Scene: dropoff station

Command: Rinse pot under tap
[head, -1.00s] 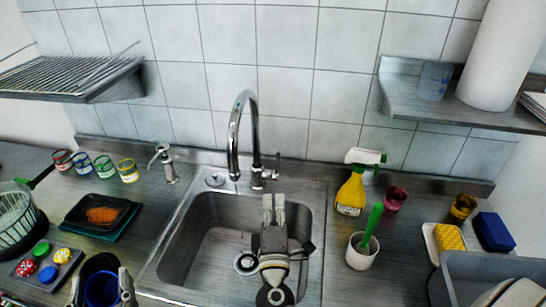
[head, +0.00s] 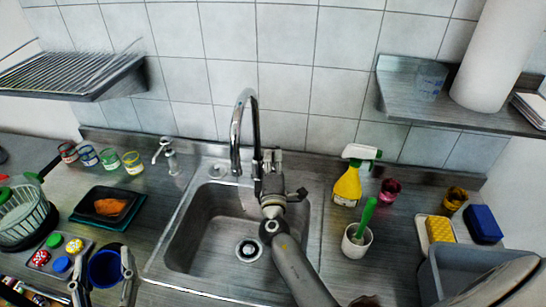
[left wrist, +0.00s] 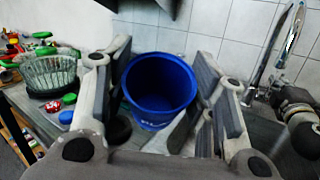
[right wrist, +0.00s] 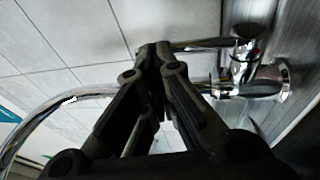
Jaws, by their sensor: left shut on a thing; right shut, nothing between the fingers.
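A blue pot (head: 104,268) is at the bottom left of the head view, left of the sink. My left gripper (head: 101,262) is shut on it, with a finger on each side. In the left wrist view the pot (left wrist: 160,88) is upright, its open mouth showing a dark, empty inside. The chrome tap (head: 240,130) arches over the sink (head: 215,235), whose drain shows. My right gripper (head: 272,158) is shut and empty beside the tap's base. In the right wrist view its fingertips (right wrist: 156,48) are near the tap lever (right wrist: 205,44); contact cannot be told.
A soap dispenser (head: 168,155) and several small jars stand behind left. A yellow spray bottle (head: 346,187), a white cup with a green brush (head: 356,240) and a grey bin (head: 432,280) are right of the sink. A wire rack (head: 70,75) hangs upper left.

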